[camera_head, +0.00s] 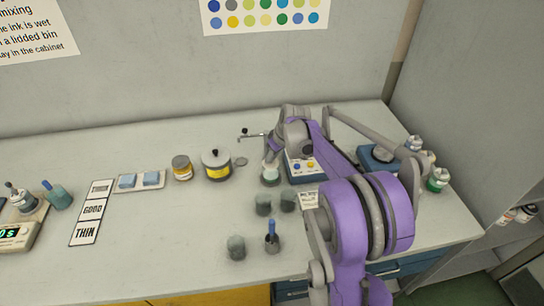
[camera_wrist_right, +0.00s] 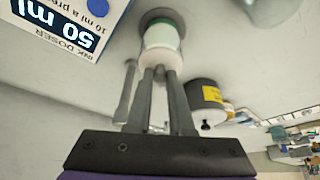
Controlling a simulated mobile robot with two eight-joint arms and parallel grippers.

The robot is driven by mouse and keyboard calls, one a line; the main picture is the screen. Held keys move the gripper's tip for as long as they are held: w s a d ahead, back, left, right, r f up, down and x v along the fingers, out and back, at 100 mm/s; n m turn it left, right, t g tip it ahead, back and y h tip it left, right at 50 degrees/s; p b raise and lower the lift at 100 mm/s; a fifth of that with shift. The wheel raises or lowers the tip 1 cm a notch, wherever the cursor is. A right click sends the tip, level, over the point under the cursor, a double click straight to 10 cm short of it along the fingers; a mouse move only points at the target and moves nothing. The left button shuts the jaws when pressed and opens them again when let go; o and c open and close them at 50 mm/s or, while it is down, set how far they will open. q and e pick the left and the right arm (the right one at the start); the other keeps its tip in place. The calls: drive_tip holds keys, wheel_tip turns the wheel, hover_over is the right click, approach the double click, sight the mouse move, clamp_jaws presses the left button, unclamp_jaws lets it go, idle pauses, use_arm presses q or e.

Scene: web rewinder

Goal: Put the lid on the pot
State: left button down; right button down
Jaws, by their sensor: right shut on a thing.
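A squat dark pot (camera_head: 217,171) with a yellow label stands on the bench. A dark lid with a black knob (camera_head: 215,152) appears to sit on it. The pot also shows in the right wrist view (camera_wrist_right: 209,95). My right gripper (camera_wrist_right: 158,72) is to the right of the pot, shut on the near end of a small pale container (camera_wrist_right: 161,36) with a green band. The container's far end meets a grey round base or cup (camera_head: 270,181); I cannot tell whether it rests in it. My left gripper is not in view.
A yellow-labelled jar (camera_head: 182,168) stands left of the pot, and a small grey disc (camera_head: 241,161) lies to its right. A blue ink doser (camera_head: 304,168) is close to my right gripper. Grey cups (camera_head: 236,247) stand in front. The bench front left of them is clear.

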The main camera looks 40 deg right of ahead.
drive_tip(key=shift+c, duration=1.2)
unclamp_jaws()
drive_tip(key=shift+r, duration=0.1)
drive_tip(key=shift+r+p, duration=1.3)
drive_tip(key=shift+r, duration=0.95)
drive_tip(key=shift+r+p, duration=0.65)
drive_tip(key=shift+r, duration=0.55)
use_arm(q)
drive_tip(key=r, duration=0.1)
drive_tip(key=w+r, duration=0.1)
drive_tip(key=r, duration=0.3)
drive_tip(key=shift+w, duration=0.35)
use_arm(e)
clamp_jaws()
